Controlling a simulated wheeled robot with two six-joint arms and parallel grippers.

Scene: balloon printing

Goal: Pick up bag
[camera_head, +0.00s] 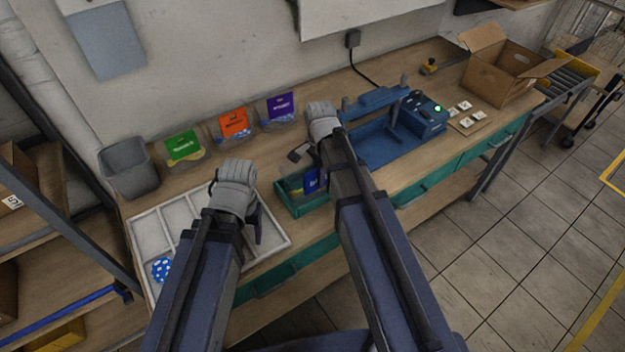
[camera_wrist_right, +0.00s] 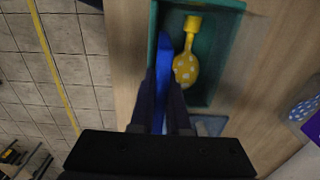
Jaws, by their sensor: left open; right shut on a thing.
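A blue bag (camera_head: 311,181) stands at the teal tray near the table's front edge, partly hidden by my right arm in the head view. In the right wrist view, my right gripper (camera_wrist_right: 164,90) is shut on the blue bag (camera_wrist_right: 165,60), which appears as a narrow blue strip seen edge-on. A yellow balloon with white dots (camera_wrist_right: 186,62) lies beside the bag in the teal tray (camera_wrist_right: 212,88). My left gripper (camera_head: 252,222) is open over the white divided tray; its fingertips are largely hidden by the arm.
The white divided tray (camera_head: 150,236) holds a blue dotted balloon (camera_head: 161,269). A grey bin (camera_head: 128,168), blue machine (camera_head: 422,115) and cardboard box (camera_head: 497,79) also stand on the table.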

